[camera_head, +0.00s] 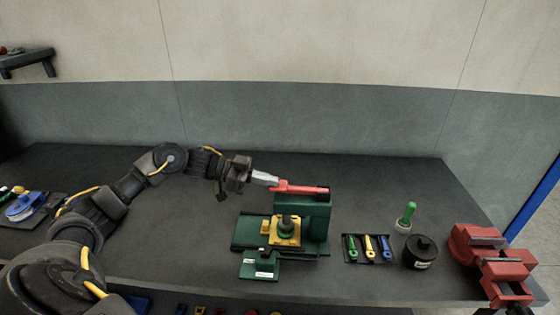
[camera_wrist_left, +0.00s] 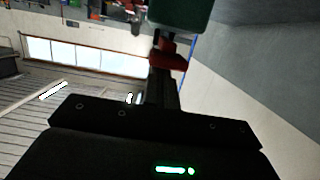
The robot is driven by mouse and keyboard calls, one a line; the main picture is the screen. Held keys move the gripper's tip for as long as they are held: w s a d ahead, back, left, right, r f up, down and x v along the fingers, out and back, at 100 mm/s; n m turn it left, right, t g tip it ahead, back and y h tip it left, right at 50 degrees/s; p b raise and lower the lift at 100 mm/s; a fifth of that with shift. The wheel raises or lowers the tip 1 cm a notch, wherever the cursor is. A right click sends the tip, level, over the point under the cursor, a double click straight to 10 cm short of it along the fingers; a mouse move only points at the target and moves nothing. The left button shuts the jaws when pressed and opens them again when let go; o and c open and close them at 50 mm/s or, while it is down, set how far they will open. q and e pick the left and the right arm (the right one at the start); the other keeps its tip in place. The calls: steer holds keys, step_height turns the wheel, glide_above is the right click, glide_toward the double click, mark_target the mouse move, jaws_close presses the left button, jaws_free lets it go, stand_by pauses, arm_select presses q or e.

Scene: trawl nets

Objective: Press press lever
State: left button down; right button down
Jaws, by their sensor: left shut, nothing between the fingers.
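The press (camera_head: 316,212) is a green machine on the dark bench, with a yellow block (camera_head: 285,232) on its base holding a dark round part. Its red press lever (camera_head: 305,190) runs level to the left from the top of the press. My left gripper (camera_head: 274,181) comes in from the left, shut and empty, with its tips at the lever's left end. I cannot tell whether they touch. In the left wrist view the red lever (camera_wrist_left: 170,55) shows just beyond the dark fingers (camera_wrist_left: 161,82), with the green press (camera_wrist_left: 180,14) behind it.
A blue item (camera_head: 24,208) sits at the far left. The bench behind the press is clear.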

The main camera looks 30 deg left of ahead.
arm_select(q)
steer(key=shift+f, duration=0.15)
steer(key=s+a+r, duration=0.4)
steer(key=a+r, duration=0.3)
steer(key=a, duration=0.1)
steer(key=shift+s+a, duration=0.2)
steer(key=shift+s, duration=0.05)
stand_by(1.0)
